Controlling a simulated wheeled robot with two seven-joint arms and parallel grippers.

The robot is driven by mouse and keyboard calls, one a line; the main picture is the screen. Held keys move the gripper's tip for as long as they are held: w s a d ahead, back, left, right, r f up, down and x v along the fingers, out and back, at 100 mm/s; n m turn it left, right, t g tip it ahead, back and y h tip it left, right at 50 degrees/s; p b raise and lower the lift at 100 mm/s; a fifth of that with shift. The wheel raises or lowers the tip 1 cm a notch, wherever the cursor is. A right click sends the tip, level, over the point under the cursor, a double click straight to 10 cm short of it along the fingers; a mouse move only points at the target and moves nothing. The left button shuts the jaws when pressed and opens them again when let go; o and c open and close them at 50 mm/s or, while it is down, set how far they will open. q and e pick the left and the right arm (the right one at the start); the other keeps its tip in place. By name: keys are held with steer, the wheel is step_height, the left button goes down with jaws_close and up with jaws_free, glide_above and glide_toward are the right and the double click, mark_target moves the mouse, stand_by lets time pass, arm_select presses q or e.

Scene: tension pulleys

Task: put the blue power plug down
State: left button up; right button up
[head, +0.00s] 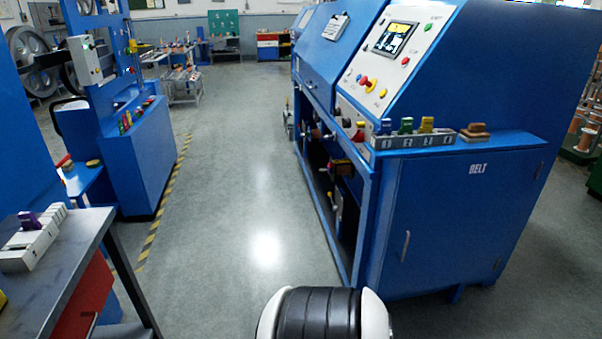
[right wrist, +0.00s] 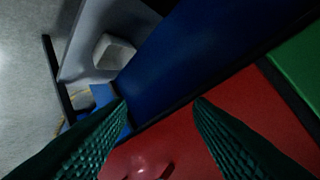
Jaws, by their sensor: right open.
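A small blue plug (head: 385,126) stands upright at the left end of a numbered grey rack (head: 412,140) on the blue cabinet marked BELT. A green plug (head: 406,125) and a yellow plug (head: 426,124) stand beside it in the same rack. My right gripper (right wrist: 160,102) shows only in the right wrist view. Its two dark green ribbed fingers are apart with nothing between them. A red surface and a dark blue panel lie beyond the fingers. No blue plug shows in that view. My left gripper is not in view.
The blue BELT cabinet (head: 455,225) stands at the right, with a brown block (head: 475,132) on its top. A grey bench (head: 75,255) at the left holds a rack with a purple plug (head: 29,220). The grey floor (head: 225,190) between them is clear.

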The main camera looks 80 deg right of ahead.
steer(key=s+d+f+m+g, duration=0.25)
steer(key=s+f+m, duration=0.4)
steer(key=f, duration=0.55)
steer(key=s+d+f+m+g, duration=0.2)
steer(key=s+f+m+g, duration=0.25)
steer(key=s+f, duration=0.55)
steer(key=s+f+m+g, duration=0.2)
steer(key=s+f+m, duration=0.5)
steer(key=s, duration=0.4)
steer(key=s+f+m+g, duration=0.3)
steer(key=s+f+m, duration=0.4)
steer(key=s, duration=0.4)
steer(key=shift+s+d+m+y, duration=0.15)
steer(key=shift+s+m+y, duration=0.2)
steer(key=shift+m, duration=0.25)
step_height(320, 180, up, 2)
steer(key=shift+r+p, duration=0.15)
steer(key=shift+p, duration=1.1)
